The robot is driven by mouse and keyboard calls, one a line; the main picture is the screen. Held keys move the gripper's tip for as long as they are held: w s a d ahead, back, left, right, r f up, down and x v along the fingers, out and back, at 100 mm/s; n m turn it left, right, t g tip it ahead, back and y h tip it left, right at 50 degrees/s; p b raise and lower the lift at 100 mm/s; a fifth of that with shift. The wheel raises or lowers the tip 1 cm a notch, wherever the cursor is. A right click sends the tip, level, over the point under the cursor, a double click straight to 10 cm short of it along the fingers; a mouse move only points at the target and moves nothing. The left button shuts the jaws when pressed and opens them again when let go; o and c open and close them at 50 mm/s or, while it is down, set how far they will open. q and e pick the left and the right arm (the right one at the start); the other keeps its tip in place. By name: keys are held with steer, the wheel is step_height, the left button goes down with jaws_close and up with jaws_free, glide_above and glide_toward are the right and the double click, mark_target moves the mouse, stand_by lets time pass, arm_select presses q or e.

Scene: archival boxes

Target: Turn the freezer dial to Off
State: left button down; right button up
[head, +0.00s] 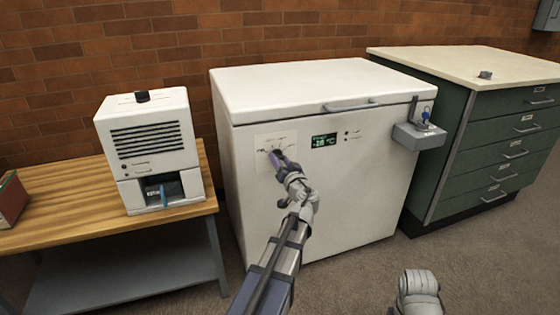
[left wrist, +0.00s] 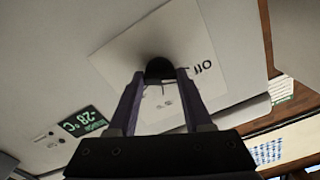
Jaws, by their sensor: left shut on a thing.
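The white chest freezer (head: 330,200) stands against the wall, its lid closed. A pale dial plate (head: 262,142) is on its front at the upper left; it also shows in the left wrist view (left wrist: 115,50). My left gripper (head: 274,154) reaches this plate and covers most of the dial in the head view. In the left wrist view its two fingers (left wrist: 160,75) are shut on the black dial (left wrist: 159,66), one on each side. The "Off" label (left wrist: 204,67) appears to the right of the dial there. I cannot tell where the dial points.
A green-lit display (head: 324,141) is right of the dial plate. A grey holder (head: 419,137) with a blue-tagged item sticks out at the freezer's right. A wooden bench (head: 60,205) with a white machine (head: 150,150) is left; a green drawer cabinet (head: 480,150) is right.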

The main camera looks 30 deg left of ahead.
arm_select(q)
steer(key=shift+n, duration=0.3)
stand_by(0.4)
steer(key=shift+c, duration=1.6)
jaws_free()
steer(key=v, duration=0.7)
steer(key=shift+s+d, duration=0.25)
steer(key=shift+d, duration=0.05)
